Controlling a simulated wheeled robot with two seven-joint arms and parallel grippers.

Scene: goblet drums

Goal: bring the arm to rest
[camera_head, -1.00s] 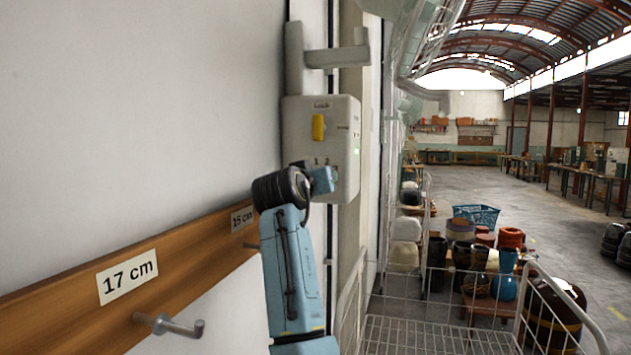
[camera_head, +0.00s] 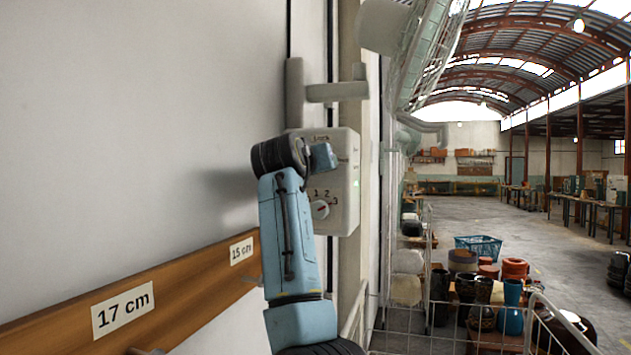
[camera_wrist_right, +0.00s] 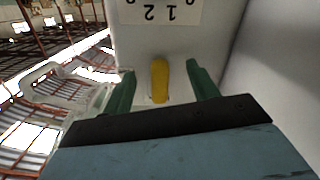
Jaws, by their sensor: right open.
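A pale lock box (camera_head: 345,190) is fixed beside the white wall panel, with a dial (camera_head: 320,208) marked 1, 2 and 3. My right arm, blue with black joints, rises in front of it in the head view and hides the box's upper left part. In the right wrist view, the right gripper (camera_wrist_right: 160,72) is open, its two green fingers apart on either side of a yellow knob (camera_wrist_right: 159,82) on the box. Gaps show between the knob and both fingers. The right fingertips are hidden in the head view. My left gripper is not in view.
A wooden rail (camera_head: 180,285) with labels 17 cm and 15 cm runs along the wall at left. A white wire rack (camera_head: 425,345) stands at lower right. Beyond it are drums, jars and a blue basket (camera_head: 478,246). Open floor (camera_head: 565,260) lies farther right.

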